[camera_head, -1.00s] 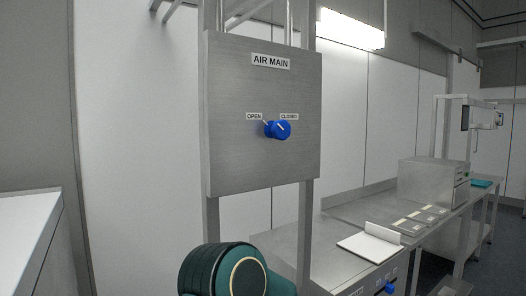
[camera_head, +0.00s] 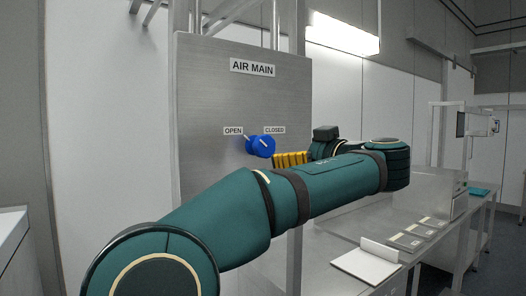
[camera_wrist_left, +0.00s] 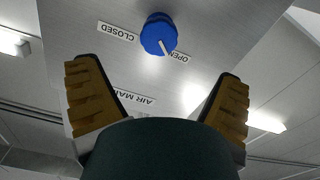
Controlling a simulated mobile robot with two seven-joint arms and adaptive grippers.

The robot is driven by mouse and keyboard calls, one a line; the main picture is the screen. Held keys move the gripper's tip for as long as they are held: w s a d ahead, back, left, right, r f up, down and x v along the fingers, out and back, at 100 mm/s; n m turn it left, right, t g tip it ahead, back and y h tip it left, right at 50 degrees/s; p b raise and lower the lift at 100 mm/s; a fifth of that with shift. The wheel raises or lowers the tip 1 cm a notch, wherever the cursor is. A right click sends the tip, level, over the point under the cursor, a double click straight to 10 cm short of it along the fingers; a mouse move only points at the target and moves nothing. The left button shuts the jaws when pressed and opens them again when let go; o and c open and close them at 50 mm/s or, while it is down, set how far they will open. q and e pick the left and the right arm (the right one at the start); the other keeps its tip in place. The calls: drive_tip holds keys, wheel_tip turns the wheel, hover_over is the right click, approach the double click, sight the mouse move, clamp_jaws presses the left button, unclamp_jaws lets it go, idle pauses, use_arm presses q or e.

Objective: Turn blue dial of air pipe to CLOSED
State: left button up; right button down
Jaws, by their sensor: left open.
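The blue dial (camera_head: 261,146) stands out from the grey AIR MAIN plate (camera_head: 215,95), below the plate's title. The OPEN label (camera_head: 233,131) is up and left of it, the CLOSED label (camera_head: 274,130) up and right. The left wrist view shows the plate upside down, with the dial (camera_wrist_left: 158,34) ahead between the fingers. There its white mark points toward the OPEN label; its angle is hard to judge in the head view. My left gripper (camera_wrist_left: 157,74) is open, empty and apart from the dial. In the head view its yellow fingers (camera_head: 291,159) are just right of the dial.
A steel bench (camera_head: 325,247) runs along the right with a white pad (camera_head: 366,265), several small trays (camera_head: 411,240) and a metal box (camera_head: 440,185). My left arm crosses in front of the plate's lower part and hides some of the bench.

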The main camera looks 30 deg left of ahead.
sight(268, 149)
use_arm(q)
drive_tip(key=p+x, duration=0.2)
drive_tip(key=x, duration=1)
drive_tip(key=shift+w+a, duration=0.2)
drive_tip(key=shift+a, duration=0.1)
drive_tip(key=c, duration=1.2)
